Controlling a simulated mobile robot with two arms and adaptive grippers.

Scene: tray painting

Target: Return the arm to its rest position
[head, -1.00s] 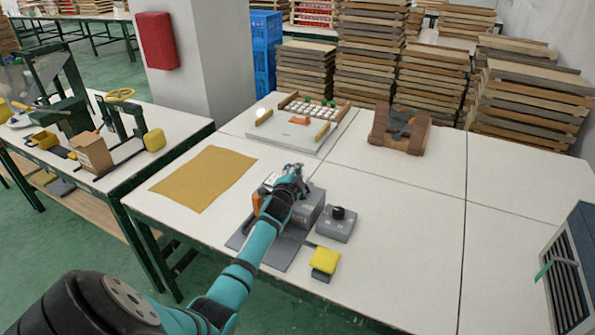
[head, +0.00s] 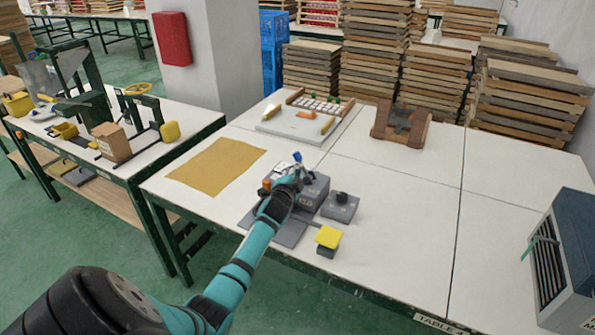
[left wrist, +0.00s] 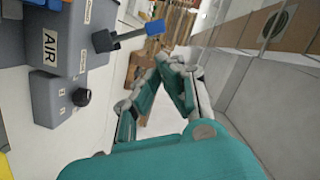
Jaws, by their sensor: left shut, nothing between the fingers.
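My left gripper (head: 297,172) is over the worktable, at the end of the teal arm that comes in from the lower left. In the head view it overlaps a grey box (head: 314,194) with a blue-handled part (head: 298,157) on top. In the left wrist view my gripper (left wrist: 172,62) is shut with nothing between its fingers. Beside it, at the left, are the grey box with an "AIR" label (left wrist: 70,42) and the blue handle (left wrist: 130,34), apart from the fingers as far as I can tell. My right gripper is not in view.
A small grey box with a black knob (head: 340,208) and a yellow-topped block (head: 327,239) stand nearby. A tan mat (head: 218,163), a white tray (head: 285,127) and a brown wooden stand (head: 402,126) lie farther back.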

